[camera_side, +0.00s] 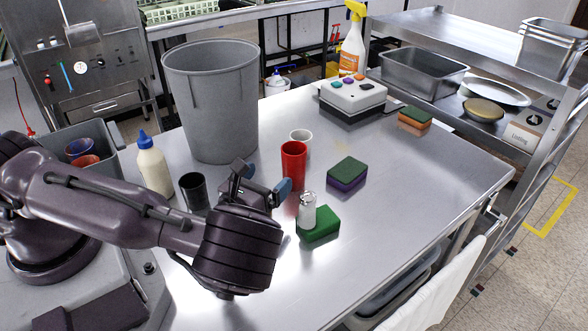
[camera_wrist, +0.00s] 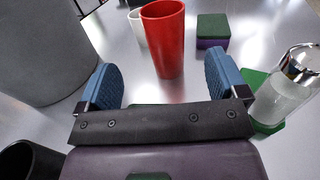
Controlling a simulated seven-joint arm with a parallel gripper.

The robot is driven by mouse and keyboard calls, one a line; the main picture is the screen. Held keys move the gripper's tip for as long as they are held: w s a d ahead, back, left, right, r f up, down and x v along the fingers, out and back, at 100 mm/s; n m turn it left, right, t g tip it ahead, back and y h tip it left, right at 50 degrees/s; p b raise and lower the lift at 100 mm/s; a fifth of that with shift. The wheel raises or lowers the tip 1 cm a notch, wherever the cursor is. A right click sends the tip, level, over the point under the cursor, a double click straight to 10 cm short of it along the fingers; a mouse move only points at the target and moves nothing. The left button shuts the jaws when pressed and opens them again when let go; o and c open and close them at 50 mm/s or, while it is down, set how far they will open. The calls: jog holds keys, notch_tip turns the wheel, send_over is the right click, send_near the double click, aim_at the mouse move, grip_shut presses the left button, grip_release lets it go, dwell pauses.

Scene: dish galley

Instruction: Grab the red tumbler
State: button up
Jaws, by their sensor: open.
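The red tumbler (camera_side: 293,165) stands upright on the steel table near its middle. In the wrist view the red tumbler (camera_wrist: 164,40) stands ahead of my gripper, in line with the gap between the fingers. My gripper (camera_side: 262,180) is open and empty, with its blue finger pads apart. In the wrist view my gripper (camera_wrist: 165,85) shows one pad on each side, with bare table between them. The tumbler looks to be beyond the fingertips, and I see no contact.
A white cup (camera_side: 301,138) stands right behind the tumbler. A shaker (camera_side: 307,211) and a green sponge (camera_side: 320,226) are close on the right. A green-purple sponge (camera_side: 347,173) lies farther right. A black cup (camera_side: 194,192), a glue-like bottle (camera_side: 153,165) and a large grey bin (camera_side: 212,110) stand left.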

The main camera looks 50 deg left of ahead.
aim_at(287, 161)
jog(key=x, duration=0.9)
jog(key=shift+w+d+r, duration=0.15)
jog(key=shift+w, duration=0.15)
jog(key=c, duration=1)
